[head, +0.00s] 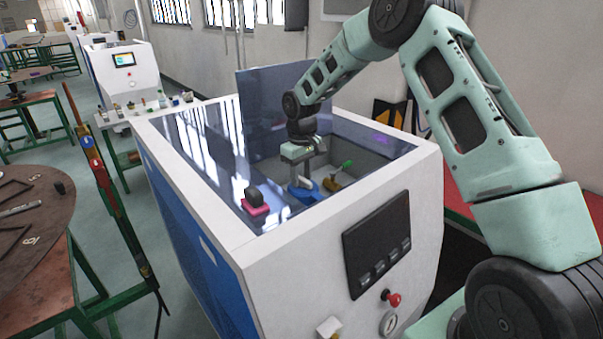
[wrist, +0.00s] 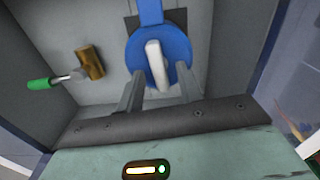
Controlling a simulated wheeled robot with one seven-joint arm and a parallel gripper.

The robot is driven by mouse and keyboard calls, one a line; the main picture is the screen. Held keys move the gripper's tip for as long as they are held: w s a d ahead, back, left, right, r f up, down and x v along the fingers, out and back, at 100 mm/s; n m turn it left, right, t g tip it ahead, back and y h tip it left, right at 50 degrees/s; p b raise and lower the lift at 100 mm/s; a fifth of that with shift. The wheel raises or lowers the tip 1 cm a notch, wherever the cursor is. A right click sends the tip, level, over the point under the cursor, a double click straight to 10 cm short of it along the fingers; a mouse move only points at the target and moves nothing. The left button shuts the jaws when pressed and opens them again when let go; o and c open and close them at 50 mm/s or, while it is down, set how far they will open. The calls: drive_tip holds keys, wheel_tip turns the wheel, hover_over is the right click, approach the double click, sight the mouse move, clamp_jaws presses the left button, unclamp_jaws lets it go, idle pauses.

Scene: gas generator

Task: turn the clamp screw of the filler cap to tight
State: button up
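The filler cap (wrist: 179,65) is round and blue, inside the machine's open recess. A white bar (wrist: 157,66), which looks like the clamp screw's handle, stands across its middle, slightly tilted in the wrist view. My gripper (wrist: 160,78) is open, its two fingers apart on either side of the bar, with a visible gap on each side. Whether the fingertips reach down to the bar's depth I cannot tell. In the head view my gripper (head: 302,172) points down over the blue cap (head: 305,193), partly hiding it; the bar is not clear there.
A brass valve (wrist: 90,62) with a green handle (wrist: 40,84) sits beside the cap. Recess walls close around my gripper. A black knob on a pink base (head: 256,203) stands on the machine's top (head: 215,250). A raised dark lid panel (head: 285,97) stands behind.

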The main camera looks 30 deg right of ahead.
clamp_jaws()
drive_tip(key=shift+m, duration=0.3)
drive_tip(key=m+b, duration=0.1)
drive_tip(key=m, duration=0.1)
drive_tip(key=shift+d+m+b, duration=0.1)
drive_tip(key=shift+m+b, duration=0.2)
drive_tip(key=shift+b, duration=0.1)
drive_tip(key=m+b, duration=0.1)
drive_tip(key=m, duration=0.2)
drive_tip(key=shift+d+m, duration=0.1)
drive_tip(key=shift+m, duration=0.2)
drive_tip(key=m+b, duration=0.1)
drive_tip(key=m, duration=0.5)
drive_tip(key=shift+d+r, duration=0.1)
drive_tip(key=shift+d, duration=0.05)
drive_tip(key=m, duration=0.6)
drive_tip(key=shift+s+d, duration=0.1)
drive_tip(key=shift+s, duration=0.1)
